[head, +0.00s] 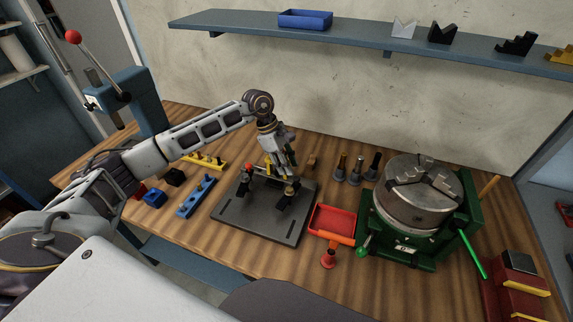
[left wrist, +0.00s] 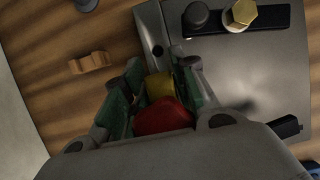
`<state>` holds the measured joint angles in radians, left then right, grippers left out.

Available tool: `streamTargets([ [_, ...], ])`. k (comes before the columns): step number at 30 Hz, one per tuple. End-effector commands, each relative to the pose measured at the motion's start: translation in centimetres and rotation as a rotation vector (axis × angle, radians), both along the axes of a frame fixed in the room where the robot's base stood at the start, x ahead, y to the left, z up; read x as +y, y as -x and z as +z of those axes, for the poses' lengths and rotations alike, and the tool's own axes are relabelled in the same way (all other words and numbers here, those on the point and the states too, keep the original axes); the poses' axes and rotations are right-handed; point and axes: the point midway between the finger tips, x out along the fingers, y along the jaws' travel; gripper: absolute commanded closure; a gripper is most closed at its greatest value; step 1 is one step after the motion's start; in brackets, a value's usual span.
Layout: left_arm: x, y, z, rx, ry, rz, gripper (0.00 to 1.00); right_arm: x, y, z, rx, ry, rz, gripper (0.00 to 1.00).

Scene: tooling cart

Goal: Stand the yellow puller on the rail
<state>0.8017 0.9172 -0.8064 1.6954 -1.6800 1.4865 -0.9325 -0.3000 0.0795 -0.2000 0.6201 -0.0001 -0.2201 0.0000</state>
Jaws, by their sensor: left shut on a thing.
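My left gripper (head: 284,168) is over the far part of the grey plate (head: 250,220). It is shut on the yellow puller (left wrist: 160,86), which shows between the fingers in the left wrist view, with a rounded red part (left wrist: 165,117) nearer the palm. In the head view the gripper hides much of the held thing. A black rail (left wrist: 270,22) lies on the plate in the left wrist view, beside the gripper, carrying a black knob (left wrist: 197,15) and a brass hex head (left wrist: 240,14). Whether the puller touches the plate or rail is unclear. My right gripper is not seen.
A red tray (head: 333,220) and an orange-red tool (head: 329,252) lie right of the plate. A green-framed chuck (head: 420,200) stands farther right. Several dark holders (head: 355,168) stand behind. A blue rack (head: 196,197) and a yellow rack (head: 205,160) lie left.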

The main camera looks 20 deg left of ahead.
Motion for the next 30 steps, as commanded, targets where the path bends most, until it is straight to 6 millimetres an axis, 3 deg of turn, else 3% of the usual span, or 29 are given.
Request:
streamTargets([
  [5,0.00,-0.06,0.14,-0.002,0.001,0.000,1.00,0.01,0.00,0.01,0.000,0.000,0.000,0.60],
  [6,0.00,-0.06,0.14,-0.002,0.001,0.000,0.70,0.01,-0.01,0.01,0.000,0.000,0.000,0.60],
  [12,0.00,-0.04,0.09,-0.002,0.001,0.001,0.45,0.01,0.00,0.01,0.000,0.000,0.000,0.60],
  [19,0.02,0.03,-0.08,0.001,-0.001,0.001,0.44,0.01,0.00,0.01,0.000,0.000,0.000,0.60],
  [23,0.02,0.02,-0.05,0.001,-0.001,0.000,0.27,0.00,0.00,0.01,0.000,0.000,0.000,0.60],
  [30,0.01,0.00,-0.01,0.000,0.000,0.000,0.27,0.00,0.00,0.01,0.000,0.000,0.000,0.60],
])
